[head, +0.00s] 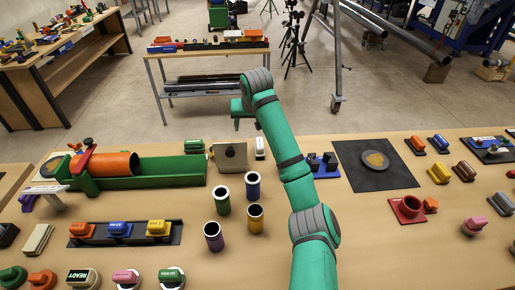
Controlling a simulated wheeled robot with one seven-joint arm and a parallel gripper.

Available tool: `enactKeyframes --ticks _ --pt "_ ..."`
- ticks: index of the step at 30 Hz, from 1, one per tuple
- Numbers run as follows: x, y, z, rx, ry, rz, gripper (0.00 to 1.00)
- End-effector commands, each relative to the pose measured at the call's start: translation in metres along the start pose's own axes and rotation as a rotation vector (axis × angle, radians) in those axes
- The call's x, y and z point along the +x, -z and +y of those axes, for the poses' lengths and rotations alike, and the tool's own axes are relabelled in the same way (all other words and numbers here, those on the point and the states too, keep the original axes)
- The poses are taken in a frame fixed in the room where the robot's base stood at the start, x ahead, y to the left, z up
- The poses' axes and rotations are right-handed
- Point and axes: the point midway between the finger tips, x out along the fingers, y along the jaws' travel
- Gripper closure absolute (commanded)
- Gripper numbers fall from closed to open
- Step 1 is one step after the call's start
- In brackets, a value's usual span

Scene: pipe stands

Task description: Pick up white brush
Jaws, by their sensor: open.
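My arm reaches up from the bottom of the head view and bends at the top. My gripper (238,124) hangs past the bench's far edge, up and left of the white object and apart from it. It is open, and I see nothing held in it. The fingers are small and partly hidden by the wrist.
The beige block (230,156) and a green trough (150,172) with an orange pipe (104,164) are to the left. Several coloured cups stand in front, including a blue one (252,185). A blue block (322,163) and a dark mat (375,180) are right of my arm.

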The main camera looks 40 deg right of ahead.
Motion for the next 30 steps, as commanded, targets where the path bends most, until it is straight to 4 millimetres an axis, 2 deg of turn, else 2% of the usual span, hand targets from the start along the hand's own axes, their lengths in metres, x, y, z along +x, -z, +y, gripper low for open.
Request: enactKeyframes --ticks 1,3,6,15,23,30 --pt "0.003 -0.009 0.019 0.008 -0.035 -0.031 0.47" --pt "0.006 -0.019 0.035 0.014 -0.068 -0.064 0.47" --pt "0.013 -0.027 0.046 0.018 -0.090 -0.089 0.47" --pt "0.054 -0.032 0.051 0.019 -0.092 -0.092 0.47" --pt "0.071 -0.033 0.052 0.019 -0.091 -0.089 0.47" --pt "0.103 -0.036 0.056 0.018 -0.091 -0.090 0.47"
